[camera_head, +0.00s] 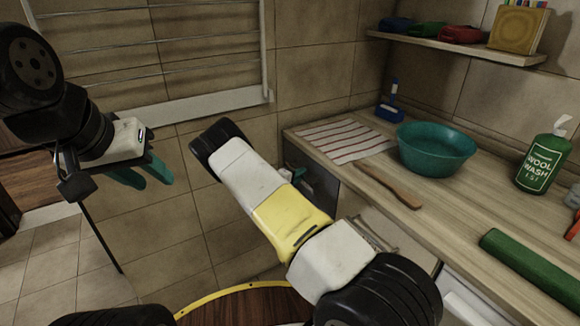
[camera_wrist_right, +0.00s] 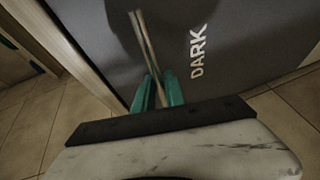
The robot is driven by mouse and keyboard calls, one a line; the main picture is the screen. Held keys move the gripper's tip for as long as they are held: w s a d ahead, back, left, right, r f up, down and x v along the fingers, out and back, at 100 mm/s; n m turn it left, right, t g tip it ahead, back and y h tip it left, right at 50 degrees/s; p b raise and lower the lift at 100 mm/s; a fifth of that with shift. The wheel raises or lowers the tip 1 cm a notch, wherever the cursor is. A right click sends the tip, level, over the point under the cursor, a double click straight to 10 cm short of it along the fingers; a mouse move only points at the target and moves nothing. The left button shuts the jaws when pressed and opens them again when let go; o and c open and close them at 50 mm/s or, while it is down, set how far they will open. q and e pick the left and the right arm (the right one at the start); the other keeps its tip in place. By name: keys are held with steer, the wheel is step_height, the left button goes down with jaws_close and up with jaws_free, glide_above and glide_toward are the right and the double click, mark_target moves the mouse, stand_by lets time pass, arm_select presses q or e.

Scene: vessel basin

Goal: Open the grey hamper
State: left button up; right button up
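The grey hamper shows as a dark grey front (camera_head: 321,187) under the counter's left end. In the right wrist view its panel (camera_wrist_right: 235,45) carries the word "DARK" and a slim bar handle (camera_wrist_right: 146,45). My right gripper (camera_wrist_right: 161,88) has its teal fingers close on either side of the handle's near end and appears shut on it. In the head view my right arm hides most of that gripper. No clear gap shows at the hamper's top edge. My left gripper (camera_head: 143,176) is open and empty at the left, far from the hamper.
The wooden counter (camera_head: 420,205) above holds a striped cloth (camera_head: 345,140), a wooden brush (camera_head: 390,186), a teal basin (camera_head: 436,150), a green bottle (camera_head: 543,162) and a green roll (camera_head: 535,266). A paler front (camera_head: 385,222) adjoins the hamper. A drying rack (camera_head: 160,60) hangs at left.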

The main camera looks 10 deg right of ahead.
jaws_close()
steer(key=shift+a, duration=0.1)
stand_by(1.2)
